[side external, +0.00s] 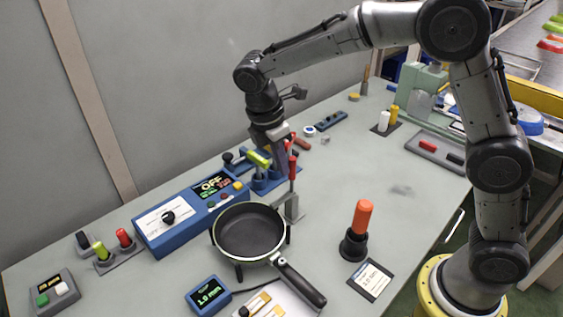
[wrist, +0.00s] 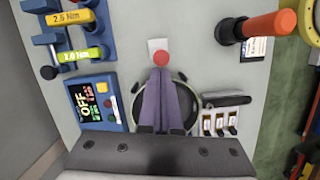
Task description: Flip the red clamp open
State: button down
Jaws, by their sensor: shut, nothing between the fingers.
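The red clamp (side external: 293,170) stands upright on a small metal base (side external: 293,208) just beyond the frying pan (side external: 250,232). In the wrist view its red end (wrist: 160,57) shows from above, right at the tips of my fingers. My gripper (side external: 282,177) points down close beside the red handle. It is shut and empty; its purple-grey fingers (wrist: 160,72) lie together. Whether the fingers touch the handle cannot be told. The pan (wrist: 187,100) is mostly hidden behind my fingers in the wrist view.
A blue control box (side external: 190,213) reading OFF and blue torque tools (side external: 262,178) stand left of the clamp. An orange-handled tool (side external: 361,222) stands upright to the right. A small blue display (side external: 208,296) sits in front of the pan.

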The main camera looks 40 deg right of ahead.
jog(key=shift+d, duration=0.1)
jog(key=shift+d+r+y, duration=0.1)
jog(key=shift+d+y, duration=0.15)
jog(key=shift+y, duration=0.15)
jog(key=shift+d+y, duration=0.3)
jog(key=shift+d+r+y, duration=0.15)
jog(key=shift+d+y, duration=0.45)
jog(key=shift+d, duration=0.1)
jog(key=d+f+y, duration=0.3)
jog(key=d+y, duration=0.5)
jog(key=shift+f, duration=0.25)
jog(key=shift+d+f, duration=0.15)
jog(key=shift+d, duration=0.05)
